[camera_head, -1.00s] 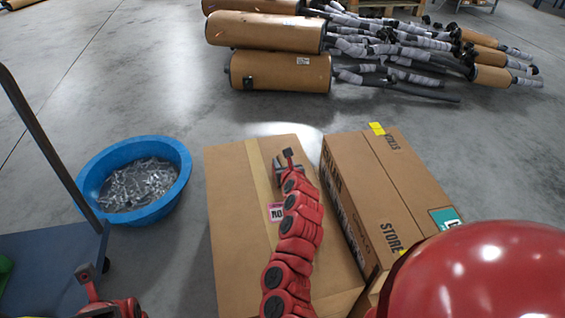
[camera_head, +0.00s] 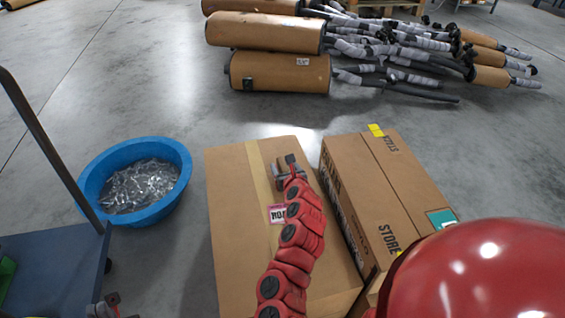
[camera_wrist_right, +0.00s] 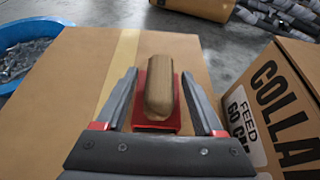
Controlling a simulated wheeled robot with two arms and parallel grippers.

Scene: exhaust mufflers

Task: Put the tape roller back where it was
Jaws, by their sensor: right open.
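The tape roller (camera_wrist_right: 158,90) shows a rounded tan-brown handle and a red base in the right wrist view. It is over the top of the large cardboard box (camera_head: 232,220), near the box's tape strip. My right gripper (camera_wrist_right: 161,97) is open, with one finger on each side of the tape roller and gaps beside the handle. In the head view my right gripper (camera_head: 286,168) is at the far part of the box top and mostly hides the roller. Only a small part of my left gripper (camera_head: 108,303) shows at the bottom left edge.
A second, printed cardboard box (camera_head: 385,185) stands close on the right. A blue tub (camera_head: 180,190) of metal parts is on the floor at left, by a blue cart (camera_head: 55,262). Mufflers (camera_head: 280,72) lie beyond, with free floor between.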

